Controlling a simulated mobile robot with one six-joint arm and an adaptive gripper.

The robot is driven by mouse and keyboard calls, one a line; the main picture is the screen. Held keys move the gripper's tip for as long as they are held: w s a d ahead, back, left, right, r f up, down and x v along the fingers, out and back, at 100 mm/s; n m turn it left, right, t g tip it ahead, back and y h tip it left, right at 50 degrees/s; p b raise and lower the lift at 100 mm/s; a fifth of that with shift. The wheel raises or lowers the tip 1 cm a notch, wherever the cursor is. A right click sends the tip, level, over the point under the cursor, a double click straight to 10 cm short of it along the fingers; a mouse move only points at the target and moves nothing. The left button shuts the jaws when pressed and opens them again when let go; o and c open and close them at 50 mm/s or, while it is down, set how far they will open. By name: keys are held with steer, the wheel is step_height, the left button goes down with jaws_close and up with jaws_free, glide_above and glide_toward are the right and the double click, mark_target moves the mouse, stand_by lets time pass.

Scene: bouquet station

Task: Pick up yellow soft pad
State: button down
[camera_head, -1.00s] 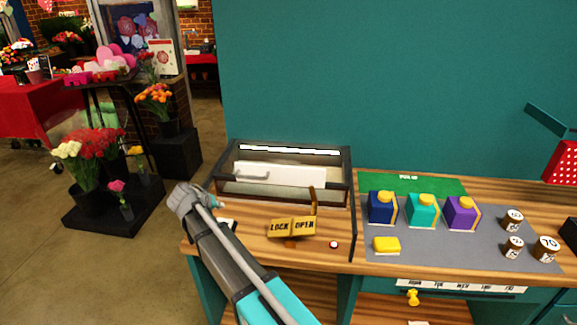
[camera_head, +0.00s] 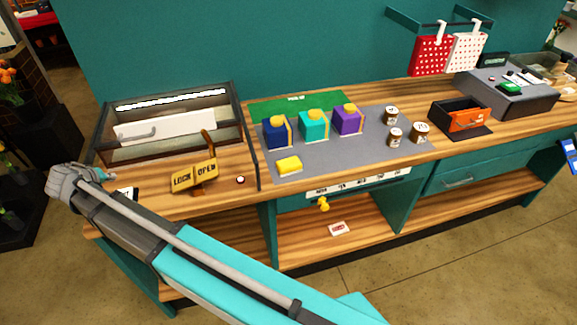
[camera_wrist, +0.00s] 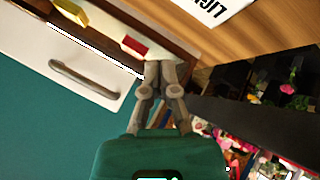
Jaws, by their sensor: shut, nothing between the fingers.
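The yellow soft pad (camera_head: 289,164) is a small yellow block lying on the grey mat (camera_head: 345,158), in front of the dark blue box. My gripper shows in the wrist view (camera_wrist: 160,68), with its fingers together and nothing between them. In the head view my arm reaches to the far left, and its end is at the counter's left edge, well away from the pad. The fingertips are hard to make out there. The pad is not seen in the wrist view.
Blue, teal and purple boxes (camera_head: 314,123) with yellow tops stand behind the pad, with several small jars (camera_head: 396,138) to their right. A lock/open sign (camera_head: 194,178) with an upright lever and a glass-fronted case (camera_head: 172,124) stand between my gripper and the pad.

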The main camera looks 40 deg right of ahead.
steer(key=s+d+f+g, duration=0.1)
steer(key=s+d, duration=0.2)
steer(key=d, duration=0.1)
steer(key=s+d+f+g+y, duration=0.1)
steer(key=s+d, duration=0.3)
steer(key=d, duration=0.1)
steer(key=s+d+f+m+g, duration=0.1)
steer(key=s+d+g, duration=0.1)
steer(key=d, duration=0.3)
steer(key=shift+s+d+f+y, duration=0.1)
steer(key=shift+s+f+y, duration=0.1)
steer(key=shift+s, duration=0.25)
steer(key=shift+s+d+f+y, duration=0.1)
steer(key=shift+s+f, duration=0.05)
steer(key=shift+s, duration=0.25)
steer(key=s+d+f+g+y, duration=0.1)
steer(key=s+d+y, duration=0.1)
steer(key=s+d, duration=0.2)
steer(key=s+d+f+g+y, duration=0.1)
steer(key=s+d, duration=0.3)
steer(key=s, duration=0.6)
steer(key=shift+s+d+g+y, duration=0.2)
steer(key=shift+s+g+y, duration=0.15)
steer(key=shift+g+y, duration=0.2)
steer(key=c, duration=1.3)
jaws_free()
steer(key=shift+c, duration=0.2)
